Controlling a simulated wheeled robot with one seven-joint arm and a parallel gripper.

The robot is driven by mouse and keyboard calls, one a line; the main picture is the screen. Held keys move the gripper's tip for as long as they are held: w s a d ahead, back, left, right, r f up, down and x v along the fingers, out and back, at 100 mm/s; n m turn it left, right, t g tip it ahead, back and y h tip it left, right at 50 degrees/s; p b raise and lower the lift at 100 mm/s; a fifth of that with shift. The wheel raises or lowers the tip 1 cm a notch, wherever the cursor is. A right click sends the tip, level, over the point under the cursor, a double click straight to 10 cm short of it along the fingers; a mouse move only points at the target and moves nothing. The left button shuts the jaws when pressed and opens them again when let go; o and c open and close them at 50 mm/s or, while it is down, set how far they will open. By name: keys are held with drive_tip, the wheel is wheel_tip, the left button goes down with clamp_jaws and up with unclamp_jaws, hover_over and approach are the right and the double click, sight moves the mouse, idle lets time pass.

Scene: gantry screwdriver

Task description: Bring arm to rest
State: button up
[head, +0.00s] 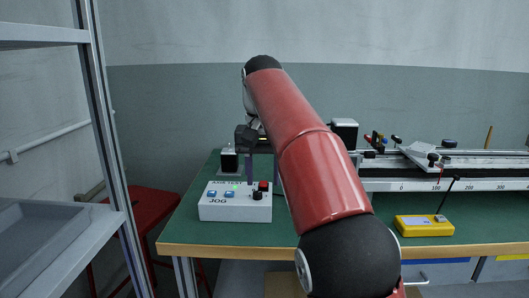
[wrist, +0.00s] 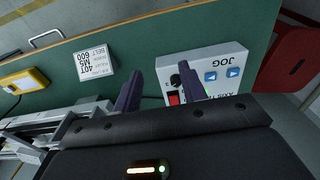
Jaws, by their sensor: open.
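My arm (head: 310,150) reaches out over the green bench, its red link filling the middle of the head view. My gripper (head: 264,177) points down at the back edge of the white JOG box (head: 232,209). In the wrist view my gripper (wrist: 158,78) shows two dark purple fingers spread apart with nothing between them. One finger overlaps the JOG box (wrist: 218,62) near its red switch; I cannot tell the exact gap. The box has blue arrow buttons, a black knob and a red switch.
The green bench (head: 178,226) holds a linear rail with a scale (head: 450,184) at right. A yellow meter (head: 424,226) sits near the front edge. A metal shelf frame (head: 100,120) and red stool (head: 150,205) are at left.

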drive_tip(key=s+d+f+t+y, duration=0.1)
drive_tip(key=s+d+f+t, duration=0.1)
drive_tip(key=s+d, duration=0.85)
drive_tip(key=s+d+f+t+h, duration=0.1)
drive_tip(key=s+d+f, duration=0.4)
drive_tip(key=s+f, duration=1)
drive_tip(key=shift+s+f+t, duration=0.4)
drive_tip(key=shift+s+t, duration=0.3)
drive_tip(key=shift+t, duration=0.2)
